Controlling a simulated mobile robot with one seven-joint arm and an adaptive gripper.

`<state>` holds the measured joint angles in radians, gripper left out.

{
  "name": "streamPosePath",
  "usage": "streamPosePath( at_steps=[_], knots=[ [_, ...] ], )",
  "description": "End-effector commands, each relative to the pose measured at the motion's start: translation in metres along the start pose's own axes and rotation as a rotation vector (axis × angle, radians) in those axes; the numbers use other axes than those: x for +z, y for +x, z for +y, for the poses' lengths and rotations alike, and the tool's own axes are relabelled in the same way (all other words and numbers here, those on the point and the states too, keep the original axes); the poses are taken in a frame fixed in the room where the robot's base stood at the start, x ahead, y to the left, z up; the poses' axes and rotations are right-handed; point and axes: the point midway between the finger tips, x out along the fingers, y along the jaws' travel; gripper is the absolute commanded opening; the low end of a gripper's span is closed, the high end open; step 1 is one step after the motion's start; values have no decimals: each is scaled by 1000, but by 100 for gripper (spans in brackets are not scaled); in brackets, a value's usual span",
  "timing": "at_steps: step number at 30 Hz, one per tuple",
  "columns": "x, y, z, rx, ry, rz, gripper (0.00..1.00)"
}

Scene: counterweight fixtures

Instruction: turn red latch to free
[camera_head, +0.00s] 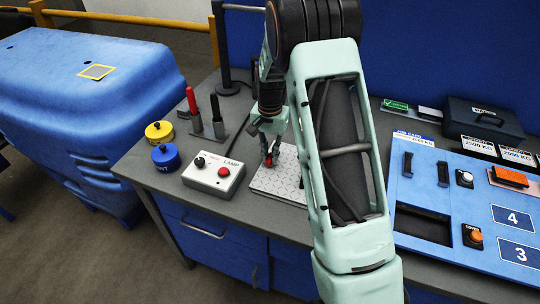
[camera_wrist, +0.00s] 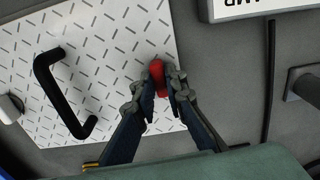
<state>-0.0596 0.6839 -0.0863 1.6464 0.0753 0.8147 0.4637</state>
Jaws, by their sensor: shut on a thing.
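The red latch (camera_wrist: 157,74) is at the edge area of a light patterned plate (camera_wrist: 100,50) in the wrist view. My gripper (camera_wrist: 163,92) is shut on the latch, with one finger on each side of it. In the head view my gripper (camera_head: 268,154) reaches down over the plate (camera_head: 265,183), and a small red bit of the latch (camera_head: 268,162) shows between the fingers. The fingers hide the lower part of the latch, and my arm hides the right part of the plate. I cannot tell which way the latch is turned.
A black handle (camera_wrist: 62,95) stands on the plate. Yellow (camera_head: 158,131) and blue (camera_head: 165,157) round pieces stand further left. A blue panel (camera_head: 455,205) is on the right.

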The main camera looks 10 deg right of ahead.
Motion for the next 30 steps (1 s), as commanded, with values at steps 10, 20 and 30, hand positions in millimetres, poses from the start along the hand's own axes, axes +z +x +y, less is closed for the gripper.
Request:
streamPosePath(
  at_steps=[10, 20, 30],
  knots=[
    [-1, 2, 0, -1, -251, 1, 0],
    [0, 1, 0, -1, -567, 0, 0],
    [0, 0, 0, -1, -889, 1, 0]
  ],
)
